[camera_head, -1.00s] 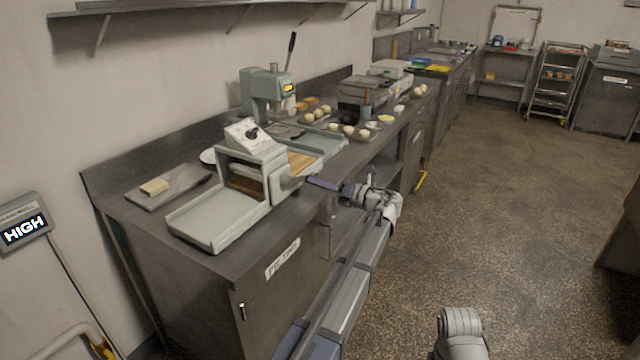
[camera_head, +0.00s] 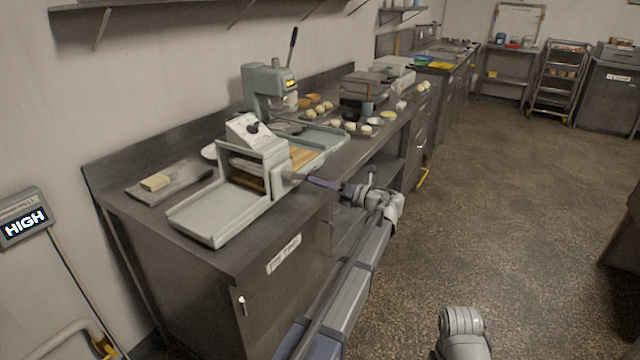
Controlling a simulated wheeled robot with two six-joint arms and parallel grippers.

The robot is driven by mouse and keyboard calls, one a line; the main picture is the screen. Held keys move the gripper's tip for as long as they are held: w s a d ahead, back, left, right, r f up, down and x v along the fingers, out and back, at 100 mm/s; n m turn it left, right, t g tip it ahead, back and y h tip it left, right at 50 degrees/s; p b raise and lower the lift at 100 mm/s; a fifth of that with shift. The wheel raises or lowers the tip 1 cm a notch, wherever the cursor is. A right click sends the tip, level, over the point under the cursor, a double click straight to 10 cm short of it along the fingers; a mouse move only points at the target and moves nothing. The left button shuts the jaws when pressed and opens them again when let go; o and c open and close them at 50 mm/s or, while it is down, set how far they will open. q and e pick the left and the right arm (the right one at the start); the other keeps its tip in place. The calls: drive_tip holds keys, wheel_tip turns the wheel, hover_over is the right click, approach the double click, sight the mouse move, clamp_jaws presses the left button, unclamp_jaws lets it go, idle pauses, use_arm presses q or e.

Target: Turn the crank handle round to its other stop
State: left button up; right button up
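The dough sheeter (camera_head: 255,155), a pale grey-green machine with a dial on top and a flat bed on each side, stands on the near end of the dark counter. Its crank handle (camera_head: 291,176) sticks out from the side facing the aisle and is small in the view. My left gripper (camera_head: 312,181) is at the outer end of the crank handle, seemingly touching it. The fingertips are too small to tell whether they are closed around the grip. My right gripper is out of view; only a link of my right arm shows at the bottom.
A slab with a pale block (camera_head: 155,182) lies left of the sheeter. A grey-green press (camera_head: 268,85) with a raised lever and several dough balls (camera_head: 320,108) stand farther along the counter (camera_head: 240,262). The floor (camera_head: 500,200) to the right is clear.

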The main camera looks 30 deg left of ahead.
use_arm(q)
drive_tip(key=shift+o, duration=1.2)
drive_tip(key=shift+d, duration=0.1)
drive_tip(key=d, duration=0.7)
drive_tip(key=shift+s+d, duration=0.35)
drive_tip(key=s+d+f+n+h, duration=0.8)
drive_tip(key=s+d+f+n, duration=0.25)
drive_tip(key=s+f, duration=0.35)
drive_tip(key=s+d+f+n+g+h, duration=0.1)
drive_tip(key=s+d+f+n+h, duration=0.3)
drive_tip(key=s+d+n, duration=0.4)
drive_tip(key=s+d+f+n+g+h, duration=0.1)
drive_tip(key=s+d+f+n+h, duration=0.4)
drive_tip(key=s, duration=0.5)
wheel_tip(320, 180, up, 17)
drive_tip(key=d+p, duration=0.2)
drive_tip(key=p, duration=1.4)
drive_tip(key=shift+w+r, duration=0.15)
drive_tip(key=shift+r, duration=0.05)
